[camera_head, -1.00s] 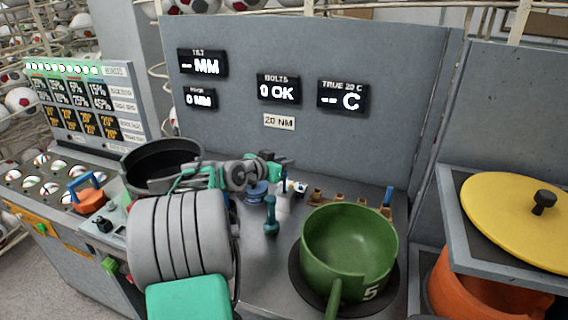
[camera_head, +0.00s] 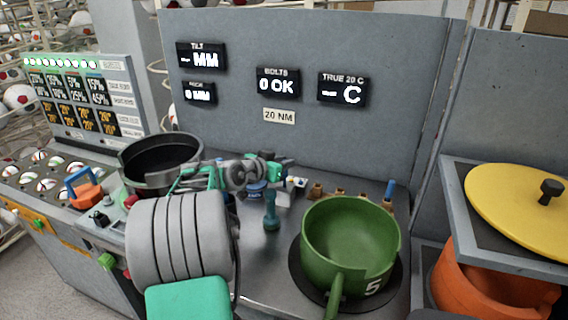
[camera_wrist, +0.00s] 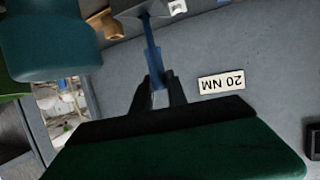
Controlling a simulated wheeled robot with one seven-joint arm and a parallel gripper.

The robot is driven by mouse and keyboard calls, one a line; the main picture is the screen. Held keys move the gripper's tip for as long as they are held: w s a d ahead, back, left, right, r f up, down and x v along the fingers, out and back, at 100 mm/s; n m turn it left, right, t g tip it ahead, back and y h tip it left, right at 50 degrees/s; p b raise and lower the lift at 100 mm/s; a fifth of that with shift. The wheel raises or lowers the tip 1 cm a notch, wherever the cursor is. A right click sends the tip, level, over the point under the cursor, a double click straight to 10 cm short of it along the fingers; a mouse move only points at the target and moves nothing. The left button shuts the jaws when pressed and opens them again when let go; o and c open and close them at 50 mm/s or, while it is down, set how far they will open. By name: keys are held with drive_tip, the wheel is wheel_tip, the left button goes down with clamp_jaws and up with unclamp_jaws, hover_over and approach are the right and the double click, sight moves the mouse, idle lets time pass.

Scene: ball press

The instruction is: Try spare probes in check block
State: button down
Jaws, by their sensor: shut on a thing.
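My gripper (camera_wrist: 160,98) shows in the wrist view with its black fingers shut on a slim blue probe (camera_wrist: 152,55). The probe's far end meets a small grey block (camera_wrist: 146,8) at the top edge of that view; I cannot tell whether it is in a hole or only touching. In the head view my gripper (camera_head: 284,163) is above a small white and blue block (camera_head: 297,184), and the held probe is mostly hidden. Another blue-topped probe (camera_head: 389,189) stands upright at the right end of a row of brown holders (camera_head: 317,190).
A teal upright tool (camera_head: 271,212) stands close in front of my gripper. A green pot (camera_head: 345,245) is at the front right. A black pan (camera_head: 160,160) is on the left. The grey panel (camera_head: 330,130) with displays rises behind.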

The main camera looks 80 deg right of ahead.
drive_tip(key=shift+f, duration=0.35)
drive_tip(key=shift+f+b, duration=0.1)
drive_tip(key=shift+b, duration=0.3)
drive_tip(key=shift+f+b, duration=0.65)
drive_tip(key=shift+b, duration=0.1)
drive_tip(key=shift+f, duration=0.15)
drive_tip(key=shift+f+b, duration=0.65)
drive_tip(key=shift+b, duration=0.25)
drive_tip(key=c, duration=1.2)
unclamp_jaws()
drive_tip(key=shift+f, duration=0.1)
drive_tip(key=shift+c, duration=0.2)
